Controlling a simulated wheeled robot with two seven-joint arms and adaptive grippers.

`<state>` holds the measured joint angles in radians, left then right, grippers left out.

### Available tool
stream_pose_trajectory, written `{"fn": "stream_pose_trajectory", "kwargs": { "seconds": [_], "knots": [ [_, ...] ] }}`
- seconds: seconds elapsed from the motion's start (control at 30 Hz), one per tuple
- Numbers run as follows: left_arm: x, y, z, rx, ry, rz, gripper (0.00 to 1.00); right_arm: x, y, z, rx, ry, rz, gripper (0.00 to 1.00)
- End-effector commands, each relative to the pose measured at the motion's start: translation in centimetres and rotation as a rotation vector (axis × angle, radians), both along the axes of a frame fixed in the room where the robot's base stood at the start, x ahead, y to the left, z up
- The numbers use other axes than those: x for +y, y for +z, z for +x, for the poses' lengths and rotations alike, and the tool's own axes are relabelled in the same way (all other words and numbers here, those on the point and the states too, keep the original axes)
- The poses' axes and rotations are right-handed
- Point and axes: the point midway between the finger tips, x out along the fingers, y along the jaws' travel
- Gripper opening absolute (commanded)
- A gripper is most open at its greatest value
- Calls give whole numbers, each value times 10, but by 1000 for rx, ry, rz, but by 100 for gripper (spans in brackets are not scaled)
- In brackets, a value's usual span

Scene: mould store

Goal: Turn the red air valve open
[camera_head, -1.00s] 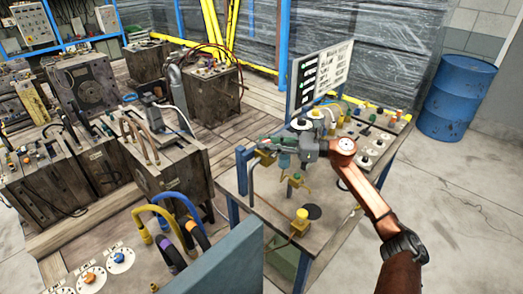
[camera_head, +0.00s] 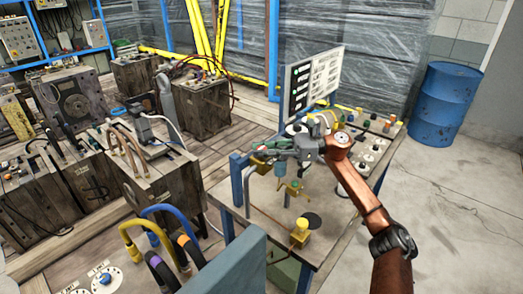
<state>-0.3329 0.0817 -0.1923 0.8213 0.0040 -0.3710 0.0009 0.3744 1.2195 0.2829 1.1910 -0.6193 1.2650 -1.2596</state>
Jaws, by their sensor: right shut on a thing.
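My right gripper (camera_head: 264,145) reaches in from the right over the workbench, its fingers pointing left. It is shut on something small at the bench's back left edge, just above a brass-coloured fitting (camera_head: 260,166). The red air valve's handle is mostly hidden by the fingers, and I cannot tell its angle. A grey pipe bends down below the fitting to the bench top. My left gripper is not in view.
The workbench (camera_head: 262,228) carries a yellow-topped fitting (camera_head: 300,231) and a sign board (camera_head: 313,82) at its back. Wooden-sided moulds stand to the left. A blue drum (camera_head: 443,103) stands at right on open floor.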

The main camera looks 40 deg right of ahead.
Motion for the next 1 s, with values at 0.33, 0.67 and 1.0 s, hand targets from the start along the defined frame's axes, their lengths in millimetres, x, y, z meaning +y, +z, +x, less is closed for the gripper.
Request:
{"fn": "stream_pose_trajectory", "kwargs": {
  "seconds": [0.33,0.67,1.0],
  "knots": [
    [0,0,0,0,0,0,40,0,-1,0,1,-1,0,35],
    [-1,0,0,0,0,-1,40,0,0,0,1,-1,1,42],
    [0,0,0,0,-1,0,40,-32,-1,-24,4,-4,0,42]
  ]
}}
